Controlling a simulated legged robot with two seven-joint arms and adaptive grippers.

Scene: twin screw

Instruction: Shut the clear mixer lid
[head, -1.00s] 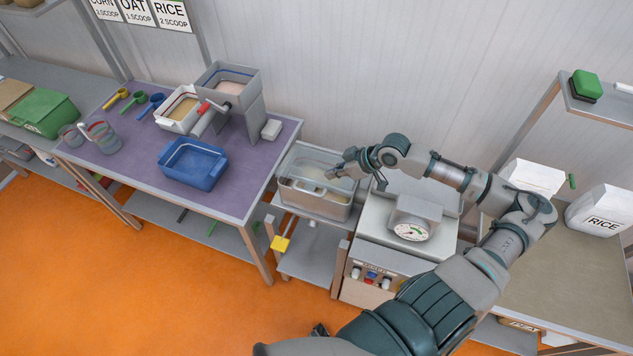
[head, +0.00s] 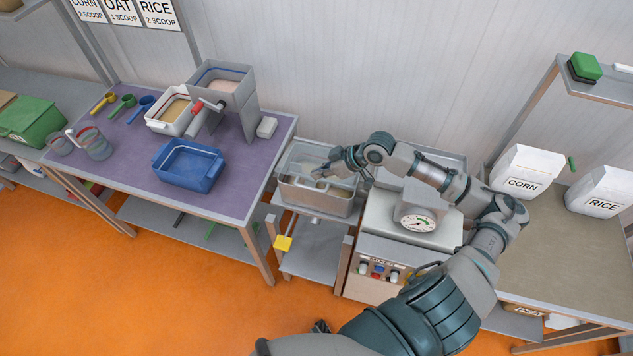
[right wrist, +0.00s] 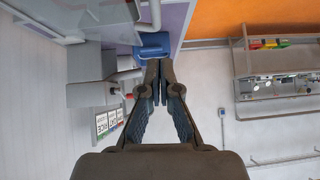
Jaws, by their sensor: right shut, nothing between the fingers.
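The mixer is a grey metal trough (head: 315,198) between the purple table and the scale, with pale material inside. Its clear lid (head: 300,155) shows faintly as a see-through panel at the trough's back left; its exact angle is hard to tell. My right gripper (head: 326,172) is shut and empty over the trough, reaching in from the right. Whether it touches the lid cannot be told. In the right wrist view the fingers (right wrist: 160,68) are together with nothing between them.
The scale (head: 418,218) stands right of the trough, under my right arm. The purple table (head: 240,190) at left holds a blue tray (head: 188,165) and a grey hopper (head: 222,85). Corn (head: 522,180) and rice (head: 598,192) bags stand at right.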

